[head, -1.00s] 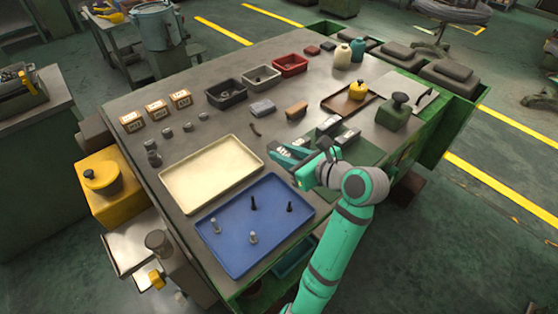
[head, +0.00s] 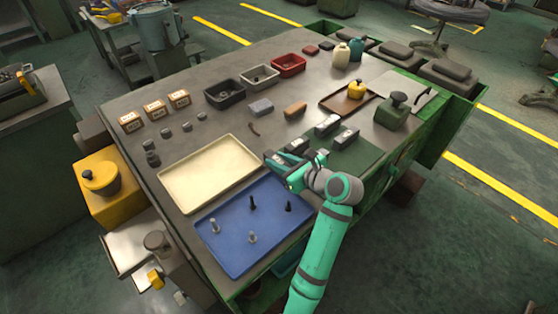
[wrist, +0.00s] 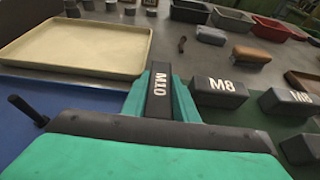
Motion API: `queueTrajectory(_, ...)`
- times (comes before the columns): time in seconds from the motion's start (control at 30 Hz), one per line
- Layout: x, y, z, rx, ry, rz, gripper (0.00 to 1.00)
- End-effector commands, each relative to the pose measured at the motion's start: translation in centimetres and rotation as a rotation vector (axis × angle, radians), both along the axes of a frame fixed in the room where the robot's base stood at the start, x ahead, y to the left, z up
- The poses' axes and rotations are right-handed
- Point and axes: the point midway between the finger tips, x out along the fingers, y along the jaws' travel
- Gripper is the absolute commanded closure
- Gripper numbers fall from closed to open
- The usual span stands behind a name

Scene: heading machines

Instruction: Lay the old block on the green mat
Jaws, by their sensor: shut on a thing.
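My gripper (head: 276,162) is shut on a dark block marked M10 (wrist: 160,92), which stands out between the teal fingers in the wrist view. I cannot tell whether it touches the surface below. The dark green mat (head: 362,154) lies at the bench's near right edge, partly hidden by my arm. The pictures do not show which block is the old one.
A blue tray (head: 225,255) with several upright bolts lies left of and nearer than my gripper. A cream tray (head: 205,175) is left of it. A brown block (head: 295,110) and a grey block (head: 261,107) lie behind. A green stamp-like tool (head: 392,112) stands right.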

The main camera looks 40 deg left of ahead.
Motion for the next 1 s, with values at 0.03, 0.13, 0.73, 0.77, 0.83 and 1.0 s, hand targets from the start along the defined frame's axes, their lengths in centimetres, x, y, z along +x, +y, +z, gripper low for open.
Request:
queueTrajectory(0.03, 0.0, 0.0, 0.2, 0.003, -0.002, 0.0, 1.0)
queueTrajectory(0.13, 0.1, -0.1, 0.2, 0.003, -0.002, -0.002, 1.0)
queueTrajectory(0.73, 0.2, -0.2, -0.2, 0.0, 0.0, -0.003, 0.55)
queueTrajectory(0.77, 0.2, -0.2, 0.0, 0.001, -0.001, -0.004, 0.55)
queueTrajectory(0.83, 0.2, -0.5, 0.2, 0.001, -0.001, -0.006, 0.55)
queueTrajectory(1.0, 0.1, -3.1, 1.2, 0.001, -0.002, -0.009, 0.55)
